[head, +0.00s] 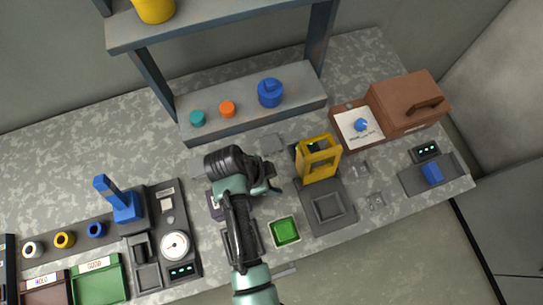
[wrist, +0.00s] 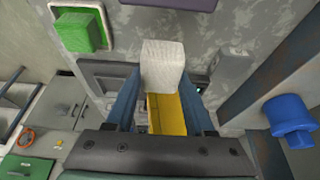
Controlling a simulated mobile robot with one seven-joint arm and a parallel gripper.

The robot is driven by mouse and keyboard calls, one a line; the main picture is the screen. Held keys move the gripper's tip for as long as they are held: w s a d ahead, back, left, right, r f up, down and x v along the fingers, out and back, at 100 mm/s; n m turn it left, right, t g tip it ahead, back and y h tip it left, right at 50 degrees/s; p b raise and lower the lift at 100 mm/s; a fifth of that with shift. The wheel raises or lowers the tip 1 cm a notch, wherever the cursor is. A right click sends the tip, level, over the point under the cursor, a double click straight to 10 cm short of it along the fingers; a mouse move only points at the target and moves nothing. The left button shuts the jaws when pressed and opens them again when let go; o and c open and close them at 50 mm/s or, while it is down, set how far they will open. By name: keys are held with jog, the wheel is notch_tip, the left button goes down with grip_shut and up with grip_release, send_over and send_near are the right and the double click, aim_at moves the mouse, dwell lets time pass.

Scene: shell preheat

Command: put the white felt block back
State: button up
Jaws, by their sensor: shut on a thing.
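The white felt block (wrist: 163,66) shows in the wrist view, held between the two blue fingers of my gripper (wrist: 160,84). Its pale textured end sticks out past the fingertips. In the head view my gripper (head: 272,186) is over the bench, left of the yellow frame (head: 318,160); the block cannot be made out there. In the wrist view the yellow frame (wrist: 167,116) lies behind the block, between the fingers. How high the block is above the bench is hard to tell.
A green block (head: 285,230) sits in a pale-rimmed tray near the front. A dark plate with a square recess (head: 328,208) is in front of the yellow frame. A brown box (head: 410,100) stands right. A raised ledge (head: 250,105) with teal, orange and blue pieces is behind.

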jog(key=shift+f, duration=3.15)
jog(key=shift+f, duration=0.15)
jog(key=o, duration=1.2)
jog(key=v, duration=1.2)
